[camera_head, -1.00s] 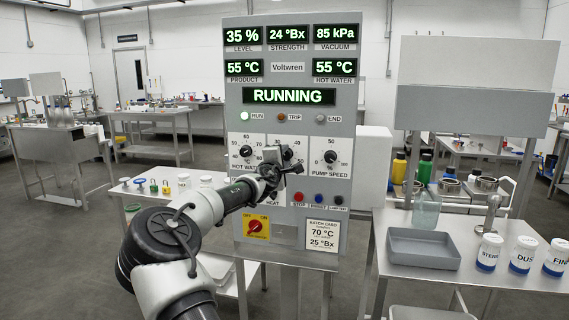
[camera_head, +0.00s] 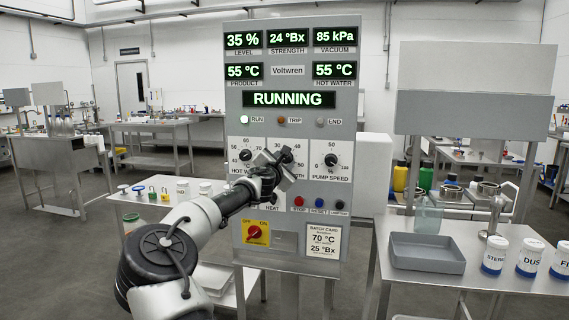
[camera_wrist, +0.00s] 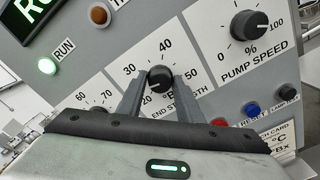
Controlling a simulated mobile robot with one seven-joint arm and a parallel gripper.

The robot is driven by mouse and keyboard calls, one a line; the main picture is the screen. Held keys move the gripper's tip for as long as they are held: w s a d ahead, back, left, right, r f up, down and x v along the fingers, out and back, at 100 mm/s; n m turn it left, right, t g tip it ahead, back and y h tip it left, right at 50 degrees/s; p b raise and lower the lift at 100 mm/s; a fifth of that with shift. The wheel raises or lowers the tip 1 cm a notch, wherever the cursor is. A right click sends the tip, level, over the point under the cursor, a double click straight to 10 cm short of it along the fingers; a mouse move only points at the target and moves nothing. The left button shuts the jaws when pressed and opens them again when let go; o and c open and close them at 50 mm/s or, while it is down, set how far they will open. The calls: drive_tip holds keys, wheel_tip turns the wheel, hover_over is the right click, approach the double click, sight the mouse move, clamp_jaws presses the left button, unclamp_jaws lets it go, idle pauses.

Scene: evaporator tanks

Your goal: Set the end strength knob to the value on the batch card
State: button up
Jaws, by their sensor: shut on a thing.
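The end strength knob (camera_wrist: 159,79) is black with a light pointer line and sits on the panel between the hot water and pump speed knobs. Its scale shows 20, 30, 40 and 50. My gripper (camera_wrist: 160,92) is shut on this knob, one finger on each side, and is rolled relative to the panel. In the head view my gripper (camera_head: 276,170) covers most of the knob. The batch card (camera_head: 323,243) at the lower right of the panel reads 70 °C and 25 °Bx. The strength display (camera_head: 287,38) reads 24 °Bx.
The pump speed knob (camera_head: 331,160) is close on the right and the hot water knob (camera_head: 245,155) on the left. Stop, reset and lamp test buttons (camera_head: 319,202) lie below right. The display reads RUNNING (camera_head: 289,99).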

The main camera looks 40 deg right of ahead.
idle(0.3)
drive_tip(key=o, duration=1)
drive_tip(key=shift+o, duration=0.2)
drive_tip(key=shift+s+a, duration=0.2)
drive_tip(key=shift+a, duration=0.15)
drive_tip(key=v, duration=1.6)
drive_tip(key=shift+s+a+b, duration=0.2)
drive_tip(key=shift+b, duration=0.2)
